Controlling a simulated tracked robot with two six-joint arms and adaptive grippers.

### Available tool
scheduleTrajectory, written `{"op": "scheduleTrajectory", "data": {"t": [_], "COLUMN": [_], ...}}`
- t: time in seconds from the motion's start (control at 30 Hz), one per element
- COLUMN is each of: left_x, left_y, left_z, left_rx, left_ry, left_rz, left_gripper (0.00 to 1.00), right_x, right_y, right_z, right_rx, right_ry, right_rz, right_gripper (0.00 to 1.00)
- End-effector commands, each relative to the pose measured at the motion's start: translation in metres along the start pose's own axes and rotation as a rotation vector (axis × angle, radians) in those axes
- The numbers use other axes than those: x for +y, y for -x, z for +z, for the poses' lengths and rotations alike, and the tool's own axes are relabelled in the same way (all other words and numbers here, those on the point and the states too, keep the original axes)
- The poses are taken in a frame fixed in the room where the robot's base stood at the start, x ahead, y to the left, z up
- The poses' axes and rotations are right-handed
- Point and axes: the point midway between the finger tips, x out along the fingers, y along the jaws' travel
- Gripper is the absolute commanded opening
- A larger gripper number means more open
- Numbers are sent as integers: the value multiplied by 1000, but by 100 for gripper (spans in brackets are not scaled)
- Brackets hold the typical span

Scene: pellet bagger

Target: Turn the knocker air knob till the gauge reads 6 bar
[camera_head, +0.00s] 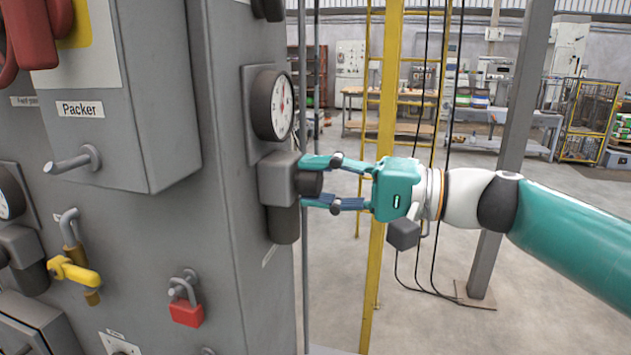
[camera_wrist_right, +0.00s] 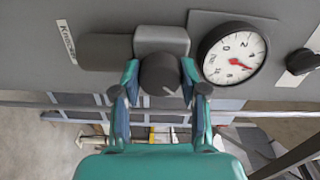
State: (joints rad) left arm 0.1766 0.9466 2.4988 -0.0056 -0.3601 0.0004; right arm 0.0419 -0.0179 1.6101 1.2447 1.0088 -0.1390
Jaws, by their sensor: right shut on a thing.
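The knocker air knob (camera_head: 309,184) is a dark round knob on a grey regulator body on the panel's side face. It also shows in the wrist view (camera_wrist_right: 160,73). My right gripper (camera_head: 304,181) is shut on it, with one finger on each side. The pressure gauge (camera_head: 272,105) is a white dial with a black rim, just above the knob in the head view. In the wrist view the gauge (camera_wrist_right: 232,54) lies right of the knob. Its red needle points right and slightly down, but the exact reading is too small to tell. My left gripper is not in view.
The grey Packer box (camera_head: 120,130) juts out from the panel. A red padlock (camera_head: 186,312) and a yellow valve handle (camera_head: 75,272) sit lower left. A yellow post (camera_head: 384,130) stands behind my right gripper. A further black knob (camera_wrist_right: 301,61) shows beyond the gauge.

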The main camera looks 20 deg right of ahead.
Motion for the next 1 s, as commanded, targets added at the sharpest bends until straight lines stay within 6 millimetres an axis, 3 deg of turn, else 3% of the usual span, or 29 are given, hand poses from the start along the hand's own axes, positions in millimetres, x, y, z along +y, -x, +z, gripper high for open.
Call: {"op": "scheduleTrajectory", "data": {"t": [0.67,0.7,0.83,1.0], "left_x": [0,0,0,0], "left_y": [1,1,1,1], "left_z": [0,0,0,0], "left_rx": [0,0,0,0], "left_ry": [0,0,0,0], "left_rz": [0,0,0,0], "left_gripper": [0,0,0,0], "right_x": [5,5,4,3], "right_y": [0,0,0,0], "right_z": [0,0,0,0], "right_rx": [1,0,1,1], "right_ry": [-101,-101,-100,-99], "right_rz": [10,10,8,5], "right_gripper": [8,46,68,68]}}
